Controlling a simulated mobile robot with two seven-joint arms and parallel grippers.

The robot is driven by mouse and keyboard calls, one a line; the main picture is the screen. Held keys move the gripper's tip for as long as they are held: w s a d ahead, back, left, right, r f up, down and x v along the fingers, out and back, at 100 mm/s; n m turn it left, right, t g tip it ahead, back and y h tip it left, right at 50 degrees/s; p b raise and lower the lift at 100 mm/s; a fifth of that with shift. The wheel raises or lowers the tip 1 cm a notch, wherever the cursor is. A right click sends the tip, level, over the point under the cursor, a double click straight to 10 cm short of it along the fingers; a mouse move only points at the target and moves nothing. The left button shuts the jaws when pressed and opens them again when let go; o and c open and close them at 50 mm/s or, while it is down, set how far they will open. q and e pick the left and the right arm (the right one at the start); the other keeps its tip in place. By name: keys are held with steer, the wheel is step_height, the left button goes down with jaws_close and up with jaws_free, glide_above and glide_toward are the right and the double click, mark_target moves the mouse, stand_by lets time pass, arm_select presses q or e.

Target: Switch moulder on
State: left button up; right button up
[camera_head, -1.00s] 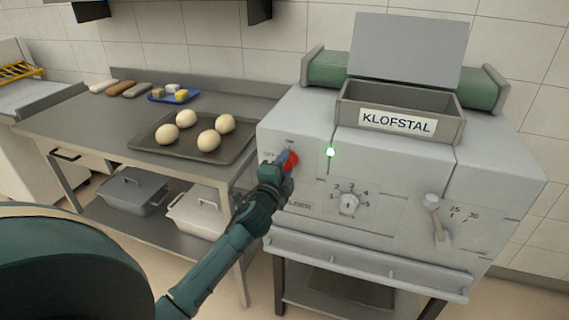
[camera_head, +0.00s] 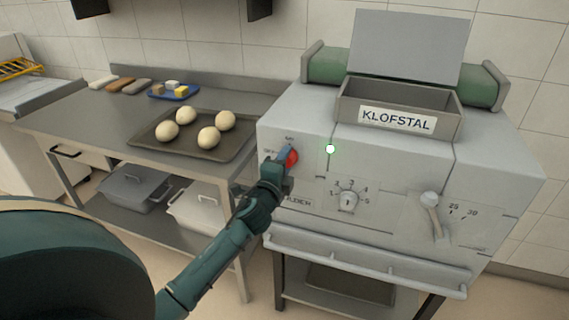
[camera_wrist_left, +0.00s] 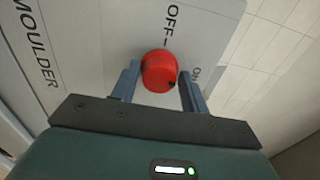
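The moulder (camera_head: 385,165) is the grey machine labelled KLOFSTAL. Its red switch knob (camera_head: 293,157) is on the left of the front panel and also shows in the left wrist view (camera_wrist_left: 159,71), between OFF and ON marks. A small dark mark is on the knob's lower right edge, toward the ON side. Contact is unclear. My right gripper is out of view.
A numbered dial (camera_head: 348,200) and a lever (camera_head: 433,215) are on the panel to the right. A guard bar (camera_head: 365,262) runs below. A steel table (camera_head: 95,125) at left holds a tray (camera_head: 228,150) with several dough balls.

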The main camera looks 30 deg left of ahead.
arm_select(q)
steer(key=shift+o, duration=1.4)
steer(key=b+v, duration=0.1)
steer(key=v, duration=1.2)
steer(key=shift+b, duration=0.3)
steer(key=shift+s+f, duration=0.1)
steer(key=s+d+f+n+g+h, duration=0.3)
steer(key=d+f, duration=0.5)
steer(key=f, duration=0.3)
steer(key=shift+s+n+h+p, duration=0.4)
steer(key=shift+s+n+h, duration=0.1)
steer(key=shift+s+n, duration=0.7)
steer(key=s+d+f+n+g+h, duration=0.1)
steer(key=s+d+f+n, duration=0.1)
steer(key=s+d, duration=0.1)
steer(key=s+d+f+n+g+h, duration=0.1)
steer(key=s+d+f+n, duration=0.1)
steer(key=s+d+f, duration=0.1)
steer(key=s+d+f+n+g+h, duration=0.1)
steer(key=s+d+f+n, duration=0.2)
steer(key=d, duration=0.1)
steer(key=shift+s+g+h, duration=0.25)
steer(key=shift+g+h, duration=0.15)
steer(key=shift+c, duration=0.2)
